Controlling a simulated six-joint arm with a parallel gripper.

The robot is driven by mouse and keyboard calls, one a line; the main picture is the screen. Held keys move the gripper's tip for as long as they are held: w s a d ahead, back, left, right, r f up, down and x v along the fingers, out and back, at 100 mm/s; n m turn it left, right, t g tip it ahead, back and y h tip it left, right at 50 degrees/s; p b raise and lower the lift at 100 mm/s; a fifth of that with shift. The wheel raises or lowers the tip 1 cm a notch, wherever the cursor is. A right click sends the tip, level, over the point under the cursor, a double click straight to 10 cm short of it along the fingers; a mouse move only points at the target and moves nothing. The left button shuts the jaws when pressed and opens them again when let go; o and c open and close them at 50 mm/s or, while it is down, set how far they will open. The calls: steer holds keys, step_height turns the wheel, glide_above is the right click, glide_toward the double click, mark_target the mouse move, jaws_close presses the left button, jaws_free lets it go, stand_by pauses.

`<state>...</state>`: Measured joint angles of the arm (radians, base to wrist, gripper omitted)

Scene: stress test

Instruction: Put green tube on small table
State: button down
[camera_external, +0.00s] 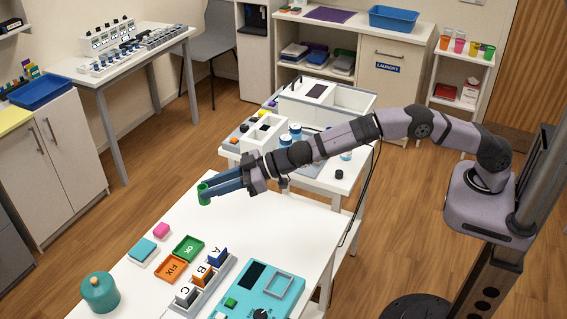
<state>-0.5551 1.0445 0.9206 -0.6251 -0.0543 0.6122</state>
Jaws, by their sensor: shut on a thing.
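A small green tube (204,197) is at the tips of my gripper (206,189). The blue fingers are shut on it, and it is roughly upright. The tube shows over the far left edge of the white front table (255,222); I cannot tell whether it touches the top. A smaller white table (318,181) stands behind, under my arm, with several things on it. I cannot tell which of these tables the task calls small. My arm hides part of the smaller table.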

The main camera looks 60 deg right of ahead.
steer(key=shift+r, duration=0.15)
steer(key=shift+r+p, duration=0.55)
steer(key=shift+p, duration=0.05)
steer(key=shift+s+d+f+p, duration=0.1)
steer(key=shift+s+p, duration=0.05)
steer(key=shift+p, duration=0.15)
